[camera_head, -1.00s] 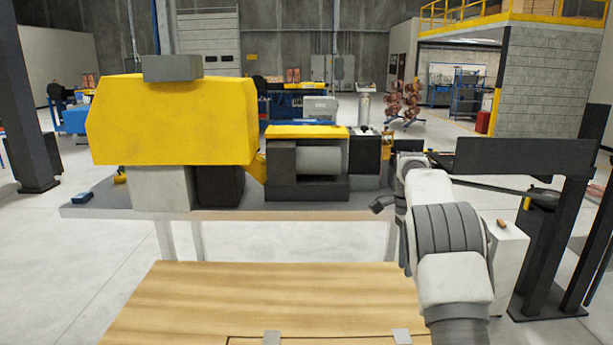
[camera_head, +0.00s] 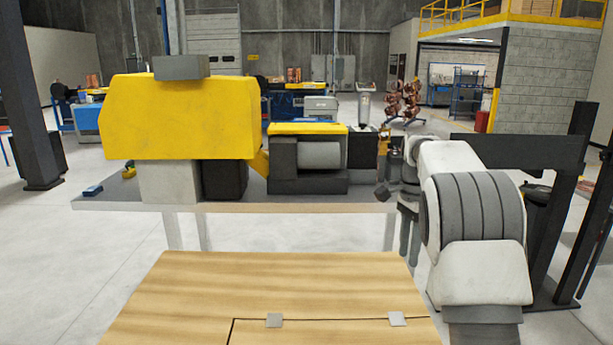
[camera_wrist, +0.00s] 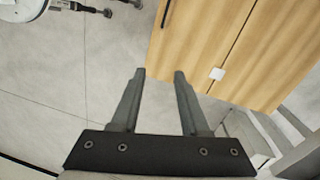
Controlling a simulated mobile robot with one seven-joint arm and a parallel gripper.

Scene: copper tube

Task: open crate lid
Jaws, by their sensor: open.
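The wooden crate (camera_head: 190,300) stands in front of me at the bottom of the head view, its top shut and flat. A dark seam marks the edge of its lid (camera_head: 300,333), with two light metal hinge plates (camera_head: 274,320) (camera_head: 397,318) across the seam. In the wrist view the crate (camera_wrist: 205,45) fills the upper right, with a dark handle (camera_wrist: 165,13) at its top edge and one hinge plate (camera_wrist: 217,73). My gripper (camera_wrist: 160,75) is open and empty, its fingertips near the crate's edge in the picture. Whether they touch it I cannot tell.
A grey workbench (camera_head: 330,200) with a yellow-covered machine (camera_head: 185,115) and a motor-like unit (camera_head: 310,160) stands behind the crate. A dark frame (camera_head: 550,210) stands to the right. Open concrete floor (camera_head: 90,270) lies at left.

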